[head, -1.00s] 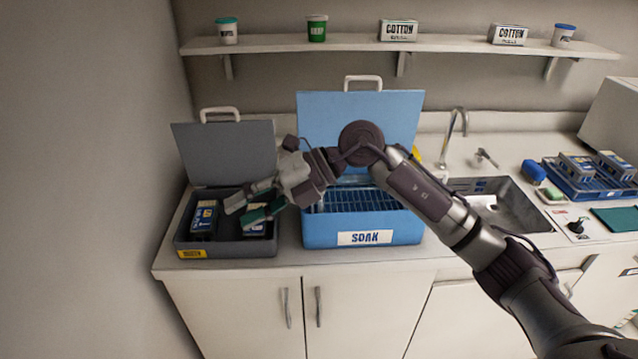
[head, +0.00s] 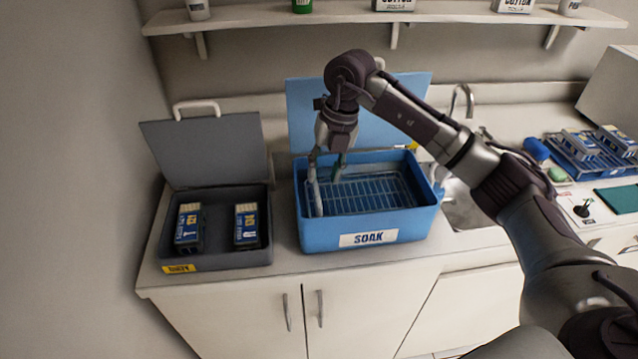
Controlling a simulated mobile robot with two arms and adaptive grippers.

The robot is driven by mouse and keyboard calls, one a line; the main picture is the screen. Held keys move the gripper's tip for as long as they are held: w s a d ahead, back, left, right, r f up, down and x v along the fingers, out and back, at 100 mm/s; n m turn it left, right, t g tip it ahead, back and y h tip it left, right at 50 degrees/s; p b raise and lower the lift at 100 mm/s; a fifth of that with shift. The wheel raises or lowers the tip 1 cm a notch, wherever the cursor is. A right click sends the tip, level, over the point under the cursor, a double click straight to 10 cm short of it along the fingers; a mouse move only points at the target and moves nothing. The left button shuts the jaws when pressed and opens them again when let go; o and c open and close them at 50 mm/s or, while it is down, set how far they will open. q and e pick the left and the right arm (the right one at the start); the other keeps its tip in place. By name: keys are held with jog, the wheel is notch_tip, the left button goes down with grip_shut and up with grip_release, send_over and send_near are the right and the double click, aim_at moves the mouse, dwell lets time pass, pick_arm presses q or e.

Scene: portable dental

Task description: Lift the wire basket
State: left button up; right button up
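The wire basket (head: 375,194) lies inside the blue bin labelled SOAK (head: 420,223), whose lid (head: 408,104) stands open at the back. My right gripper (head: 327,193) points down into the bin at the left end of the basket. Its fingers look spread apart, one in front and one farther back. I cannot tell whether they touch the basket's wires. My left gripper is not in view.
A dark grey box (head: 222,251) with its lid up stands to the left and holds two blue-labelled packs. A sink (head: 462,207) with a faucet is to the right, then a blue rack (head: 585,165) with packs. A shelf (head: 370,18) runs above.

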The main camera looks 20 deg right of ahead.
aim_at(318, 195)
jog(key=f, duration=0.2)
jog(key=a+f, duration=0.1)
jog(key=f, duration=0.1)
jog(key=shift+p, duration=0.4)
jog(key=shift+f, duration=0.25)
jog(key=shift+w+f, duration=0.1)
jog(key=shift+f, duration=0.2)
jog(key=c, duration=0.7)
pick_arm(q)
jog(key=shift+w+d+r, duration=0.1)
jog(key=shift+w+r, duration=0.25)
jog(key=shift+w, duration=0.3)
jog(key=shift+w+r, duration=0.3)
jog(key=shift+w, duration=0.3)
pick_arm(e)
grip_shut()
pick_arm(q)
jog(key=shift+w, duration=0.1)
